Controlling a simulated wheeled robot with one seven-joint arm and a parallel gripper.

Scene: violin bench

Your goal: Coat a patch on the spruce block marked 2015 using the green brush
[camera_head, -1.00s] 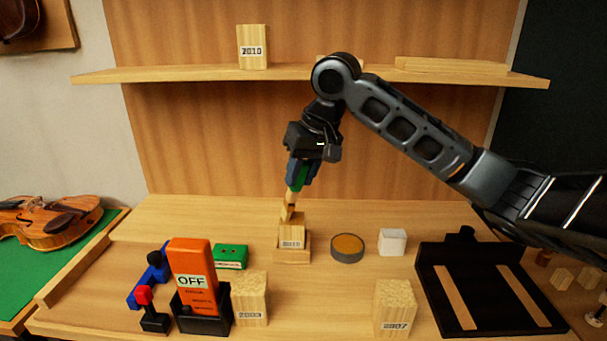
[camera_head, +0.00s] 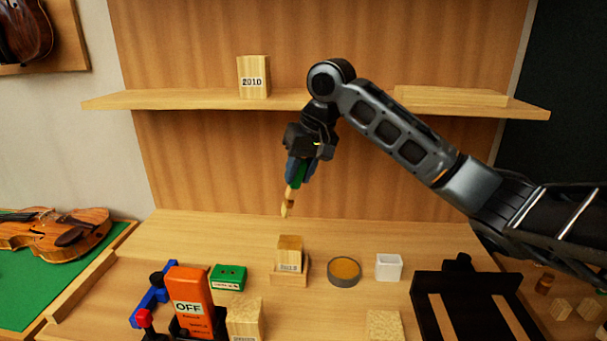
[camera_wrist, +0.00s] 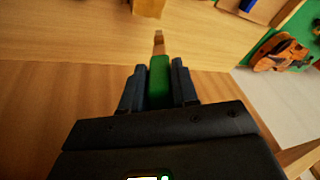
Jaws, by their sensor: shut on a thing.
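My gripper (camera_head: 300,172) is shut on the green brush (camera_head: 297,183), which hangs bristles down. In the wrist view the green handle (camera_wrist: 160,82) sits between the fingers (camera_wrist: 159,74), with the tan tip beyond them. The spruce block (camera_head: 290,255) stands upright in a small wooden holder on the bench; its small label seems to read 2015. The brush tip is above the block, with a clear gap. The block's upper part looks darker amber than the other blocks. A round dish of amber liquid (camera_head: 345,268) stands just right of the block.
An orange OFF device (camera_head: 190,300), a green box (camera_head: 228,277) and another block (camera_head: 245,318) are at front left. A pale block (camera_head: 384,325) and black frame (camera_head: 422,312) are front right. Block 2010 (camera_head: 253,77) sits on the shelf.

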